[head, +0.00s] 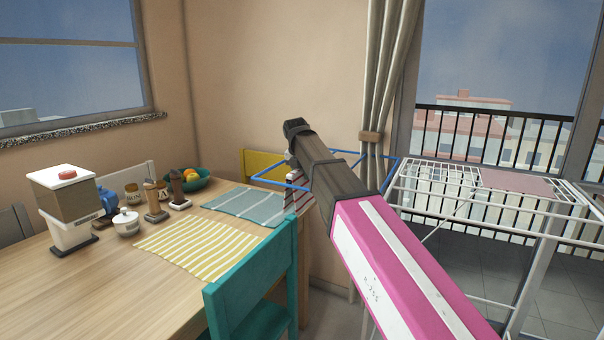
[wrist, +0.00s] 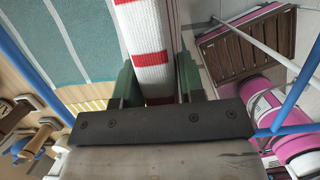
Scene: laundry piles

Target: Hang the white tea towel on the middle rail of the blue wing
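The white tea towel (head: 297,191) with red stripes hangs in a narrow strip below my gripper in the head view. In the wrist view, the white tea towel (wrist: 150,45) runs between the two green fingers of my gripper (wrist: 158,82) and fills the gap between them. The gripper appears shut on it. The blue wing (head: 266,178) of the drying rack shows around the gripper in the head view, partly hidden by my arm. In the wrist view, blue rails of the wing (wrist: 28,68) lie on both sides, apart from the towel. No middle rail is clearly visible.
The white drying rack (head: 412,187) holds a pink cloth (head: 515,181) at right. A wooden table (head: 100,295) with striped mats, jars and a fruit bowl (head: 203,181) stands at left. A teal chair (head: 250,290) is close in front, a yellow chair (head: 262,163) behind.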

